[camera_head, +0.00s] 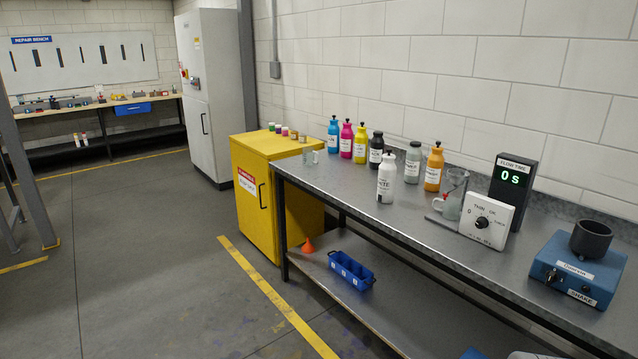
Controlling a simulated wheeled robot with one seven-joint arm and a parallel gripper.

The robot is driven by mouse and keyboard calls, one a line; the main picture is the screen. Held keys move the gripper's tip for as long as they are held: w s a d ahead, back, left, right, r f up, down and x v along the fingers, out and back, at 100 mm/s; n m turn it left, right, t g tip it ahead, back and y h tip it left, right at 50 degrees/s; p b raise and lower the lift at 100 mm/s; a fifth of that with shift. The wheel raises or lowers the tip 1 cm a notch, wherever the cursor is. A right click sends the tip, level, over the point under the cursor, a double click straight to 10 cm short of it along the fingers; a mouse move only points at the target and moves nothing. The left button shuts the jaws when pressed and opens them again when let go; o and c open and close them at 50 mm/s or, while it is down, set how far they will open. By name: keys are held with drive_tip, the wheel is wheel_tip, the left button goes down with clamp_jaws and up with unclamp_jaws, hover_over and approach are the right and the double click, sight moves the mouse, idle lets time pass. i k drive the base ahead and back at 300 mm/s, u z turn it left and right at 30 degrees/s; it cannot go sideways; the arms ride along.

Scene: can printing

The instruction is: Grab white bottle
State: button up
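A white bottle (386,179) with a white cap and a dark-lettered label stands upright on the metal bench (345,190), in front of the row of coloured bottles and close to the bench's front edge. Nothing touches it that I can see. My gripper is not in view.
Cyan (333,135), magenta (346,139), yellow (360,144), black (376,151), grey (413,163) and orange (433,168) bottles stand behind. A glass beaker (310,157), dial box (487,219), timer (513,180) and blue shaker (577,268) share the bench. The floor (150,260) before it is clear.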

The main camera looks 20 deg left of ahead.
sight(388, 169)
drive_tip(key=u, duration=0.3)
drive_tip(key=i, duration=1.35)
drive_tip(key=u, duration=0.75)
drive_tip(key=i, duration=1.2)
drive_tip(key=u, duration=0.1)
